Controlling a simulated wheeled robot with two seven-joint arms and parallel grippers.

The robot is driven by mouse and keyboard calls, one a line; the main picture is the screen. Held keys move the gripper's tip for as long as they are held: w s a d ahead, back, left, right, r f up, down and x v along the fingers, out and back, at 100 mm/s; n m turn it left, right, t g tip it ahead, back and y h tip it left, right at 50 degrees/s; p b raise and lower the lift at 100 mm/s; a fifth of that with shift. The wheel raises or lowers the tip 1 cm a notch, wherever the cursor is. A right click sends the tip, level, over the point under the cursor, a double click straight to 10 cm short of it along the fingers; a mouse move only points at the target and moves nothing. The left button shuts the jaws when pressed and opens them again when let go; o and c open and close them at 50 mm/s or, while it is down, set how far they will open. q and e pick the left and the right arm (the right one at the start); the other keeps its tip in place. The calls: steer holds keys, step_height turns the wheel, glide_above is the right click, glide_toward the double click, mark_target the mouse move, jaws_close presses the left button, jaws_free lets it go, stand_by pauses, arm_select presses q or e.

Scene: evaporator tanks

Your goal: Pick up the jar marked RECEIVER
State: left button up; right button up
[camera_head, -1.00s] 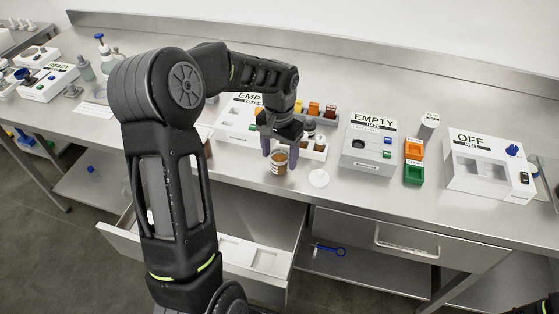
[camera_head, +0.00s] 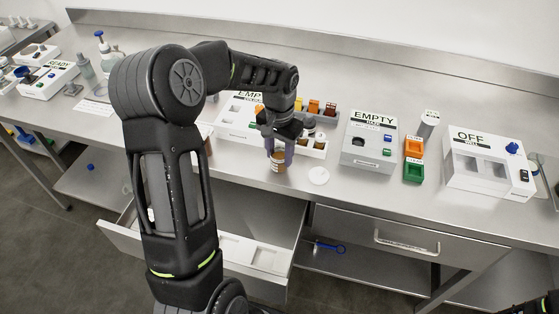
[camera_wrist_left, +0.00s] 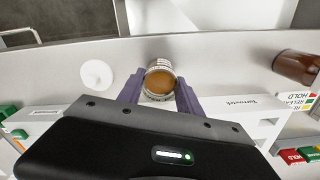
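A small amber jar with a pale label (camera_head: 278,167) stands upright on the steel bench near its front edge. I cannot read its label in either view. My left gripper (camera_head: 279,152) points down over it, with one finger on each side. In the left wrist view the jar (camera_wrist_left: 160,82) sits between the two purple-grey fingers (camera_wrist_left: 160,92), which are very close to its sides. I cannot tell whether they press on it.
A white round disc (camera_head: 318,176) lies right of the jar. Boxes marked EMPTY (camera_head: 367,155) and OFF (camera_head: 487,175) stand to the right. Another brown jar (camera_wrist_left: 297,68) shows in the wrist view. A drawer (camera_head: 118,238) is open below.

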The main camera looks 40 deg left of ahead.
arm_select(q)
jaws_close()
stand_by(0.4)
step_height(320, 180, up, 10)
steer(key=b, duration=0.1)
steer(key=shift+b, duration=0.3)
stand_by(0.5)
